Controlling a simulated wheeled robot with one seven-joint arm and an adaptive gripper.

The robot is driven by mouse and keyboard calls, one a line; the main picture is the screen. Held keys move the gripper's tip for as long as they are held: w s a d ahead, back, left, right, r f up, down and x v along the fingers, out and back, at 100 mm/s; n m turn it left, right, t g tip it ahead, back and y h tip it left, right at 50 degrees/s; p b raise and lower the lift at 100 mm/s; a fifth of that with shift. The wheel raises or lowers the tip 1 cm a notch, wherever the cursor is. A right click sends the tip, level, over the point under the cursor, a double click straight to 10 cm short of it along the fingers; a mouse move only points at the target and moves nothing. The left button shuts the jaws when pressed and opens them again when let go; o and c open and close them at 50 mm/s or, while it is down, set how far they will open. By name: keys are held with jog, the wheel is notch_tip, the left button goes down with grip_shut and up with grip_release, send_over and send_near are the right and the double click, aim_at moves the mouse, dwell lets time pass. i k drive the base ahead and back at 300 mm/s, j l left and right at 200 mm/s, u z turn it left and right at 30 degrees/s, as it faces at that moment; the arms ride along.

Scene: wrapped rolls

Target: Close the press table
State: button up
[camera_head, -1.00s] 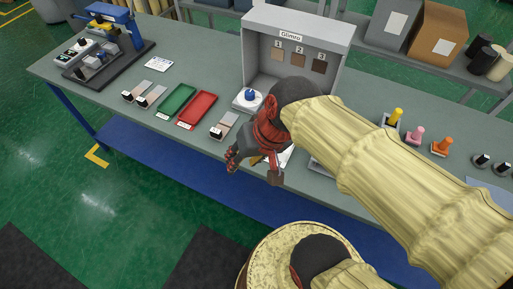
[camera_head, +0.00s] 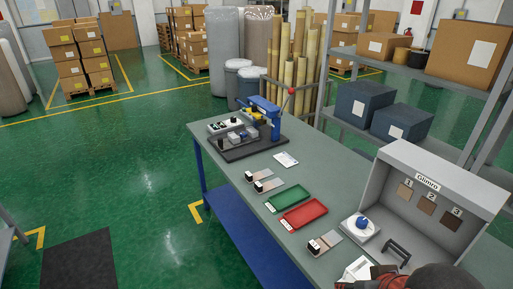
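The press (camera_head: 266,112) is a blue frame with a red-knobbed lever, standing on a dark base (camera_head: 240,149) at the far left end of the workbench (camera_head: 232,181). A small sliding part with grey and black blocks (camera_head: 236,137) lies on the base, left of the press column. It looks pulled out from under the press head, though details are small. Only a dark and red part of my arm shows at the bottom right edge. My gripper's fingers are out of view, far from the press.
A white box with switches (camera_head: 229,125) stands behind the base. A green tray (camera_head: 287,196), a red tray (camera_head: 303,215) and small sample blocks lie along the bench. Open green floor lies left of the bench.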

aim_at(233, 140)
jog(key=i+j, duration=1.5)
jog(key=j, duration=0.15)
jog(key=i+j+z, duration=0.1)
jog(key=i+j, duration=0.6)
jog(key=j, duration=0.15)
